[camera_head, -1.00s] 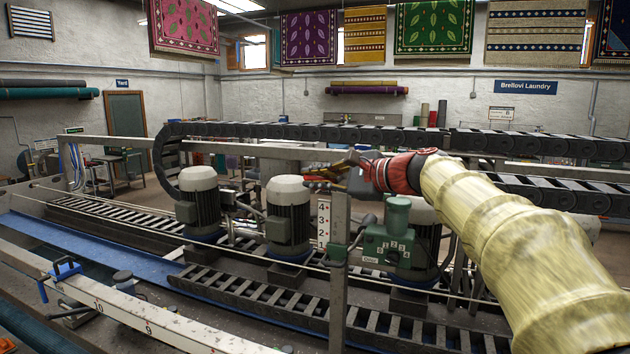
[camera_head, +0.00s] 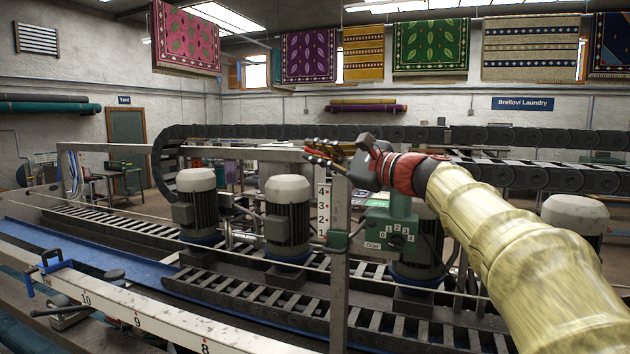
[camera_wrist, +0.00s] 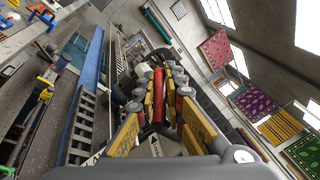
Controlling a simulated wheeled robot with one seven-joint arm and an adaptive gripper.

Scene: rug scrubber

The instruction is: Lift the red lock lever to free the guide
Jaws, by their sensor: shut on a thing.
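In the wrist view a red bar, which looks like the lock lever (camera_wrist: 158,96), lies lengthwise between the yellow-padded fingers of my gripper (camera_wrist: 170,85). The fingers are shut on it. In the head view my gripper (camera_head: 322,154) points left, just above the top of the grey upright post with the number scale (camera_head: 323,211). The lever is small and mostly hidden by the fingers there. The guide cannot be clearly told apart from the other machine parts.
Several grey motors (camera_head: 288,222) stand along the slatted track. A black cable chain (camera_head: 300,132) runs behind. A white numbered rail (camera_head: 150,315) crosses the front left.

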